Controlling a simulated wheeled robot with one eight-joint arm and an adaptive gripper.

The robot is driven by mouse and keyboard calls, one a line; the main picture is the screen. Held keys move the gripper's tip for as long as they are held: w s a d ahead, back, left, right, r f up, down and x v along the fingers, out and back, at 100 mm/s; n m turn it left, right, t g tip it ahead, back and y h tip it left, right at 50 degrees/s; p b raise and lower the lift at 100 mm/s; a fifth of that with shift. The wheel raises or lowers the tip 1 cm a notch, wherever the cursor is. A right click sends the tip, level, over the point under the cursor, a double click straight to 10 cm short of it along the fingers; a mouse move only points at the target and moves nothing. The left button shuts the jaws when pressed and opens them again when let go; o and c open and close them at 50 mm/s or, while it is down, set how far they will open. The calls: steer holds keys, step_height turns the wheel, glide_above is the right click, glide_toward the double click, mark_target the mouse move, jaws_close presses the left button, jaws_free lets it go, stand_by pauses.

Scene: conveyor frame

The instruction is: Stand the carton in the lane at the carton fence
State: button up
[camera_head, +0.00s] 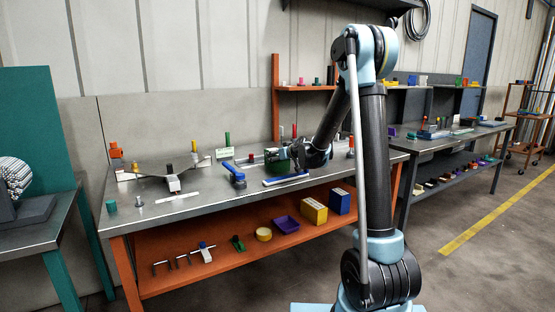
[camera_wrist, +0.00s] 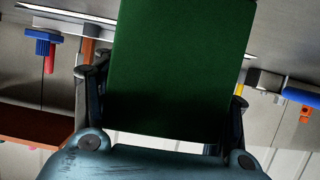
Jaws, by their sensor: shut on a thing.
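A dark green carton (camera_wrist: 182,70) fills the middle of the wrist view, between the two fingers of my gripper (camera_wrist: 165,105). My gripper is shut on it. In the head view the carton (camera_head: 276,160) shows small above the back half of the steel bench, beside my gripper (camera_head: 299,156). I cannot tell whether the carton touches the bench. A blue and white strip (camera_head: 286,180) lies in front of it on the bench. I cannot make out for certain which piece is the carton fence or where its lane runs.
The steel bench (camera_head: 150,223) carries a blue-handled piece (camera_head: 234,174), a grey block with a post (camera_head: 172,182) and several small coloured parts. The lower orange shelf (camera_head: 185,278) holds a yellow box (camera_head: 314,211), a blue box (camera_head: 340,201) and a purple tray (camera_head: 285,224).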

steer(key=o, duration=1.2)
steer(key=shift+c, duration=0.2)
